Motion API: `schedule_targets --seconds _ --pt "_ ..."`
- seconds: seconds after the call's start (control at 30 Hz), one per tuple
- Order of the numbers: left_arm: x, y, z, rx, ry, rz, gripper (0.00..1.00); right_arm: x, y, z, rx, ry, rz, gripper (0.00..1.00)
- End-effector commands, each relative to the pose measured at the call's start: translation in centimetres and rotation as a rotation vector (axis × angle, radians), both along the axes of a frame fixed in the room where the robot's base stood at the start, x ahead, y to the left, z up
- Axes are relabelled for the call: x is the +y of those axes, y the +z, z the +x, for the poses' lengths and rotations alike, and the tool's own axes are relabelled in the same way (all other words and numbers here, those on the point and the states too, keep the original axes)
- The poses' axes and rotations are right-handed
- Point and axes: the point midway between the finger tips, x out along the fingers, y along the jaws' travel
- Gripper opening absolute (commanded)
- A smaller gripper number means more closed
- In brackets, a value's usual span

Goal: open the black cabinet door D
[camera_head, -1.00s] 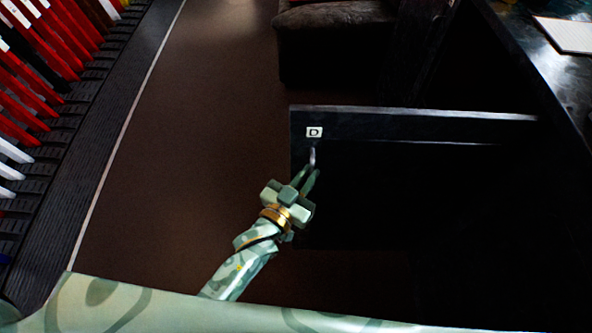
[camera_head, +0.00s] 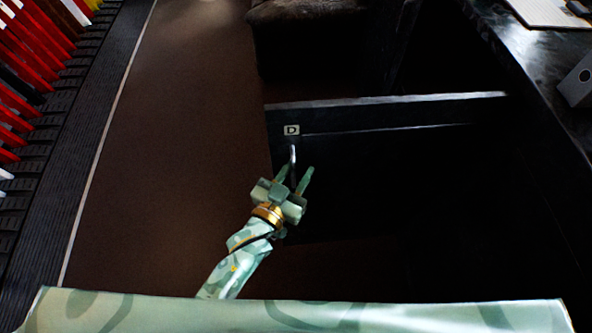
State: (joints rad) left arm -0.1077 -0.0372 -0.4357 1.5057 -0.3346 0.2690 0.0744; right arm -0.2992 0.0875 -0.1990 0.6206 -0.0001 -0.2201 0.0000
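The black cabinet door (camera_head: 350,117) bears a white label D (camera_head: 291,130) near its top left corner. It stands out to the left from the dark counter, its top edge running nearly level across the picture. A thin metal handle (camera_head: 293,154) hangs upright just below the label. My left gripper (camera_head: 294,172) is at the lower part of the handle. Its two fingers are spread apart, with the handle's lower end showing between them. Whether a finger touches the handle I cannot tell. My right gripper is out of view.
A dark counter (camera_head: 530,75) runs along the right, with a pale pad (camera_head: 555,12) and a grey box (camera_head: 577,82) on it. A dark cushioned seat (camera_head: 305,40) stands behind the door. Brown floor (camera_head: 180,150) is clear on the left, beside a rack of red items (camera_head: 25,60).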

Motion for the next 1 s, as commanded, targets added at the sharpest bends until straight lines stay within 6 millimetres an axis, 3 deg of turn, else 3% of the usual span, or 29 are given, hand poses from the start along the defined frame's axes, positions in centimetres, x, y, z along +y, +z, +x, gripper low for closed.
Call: schedule_targets --seconds 0.37,0.47,0.8,1.0 --pt "0.5 -0.1 -0.7 0.002 0.002 0.002 0.32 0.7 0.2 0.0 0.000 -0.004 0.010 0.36" --pt "1.3 0.1 -2.2 0.002 0.002 0.002 0.32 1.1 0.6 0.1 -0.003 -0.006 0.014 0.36" --pt "5.4 0.0 -10.3 0.003 -0.001 0.003 0.32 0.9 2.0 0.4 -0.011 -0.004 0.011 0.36" --pt "6.9 0.0 -13.4 0.002 -0.002 0.001 0.32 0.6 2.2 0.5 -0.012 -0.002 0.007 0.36"
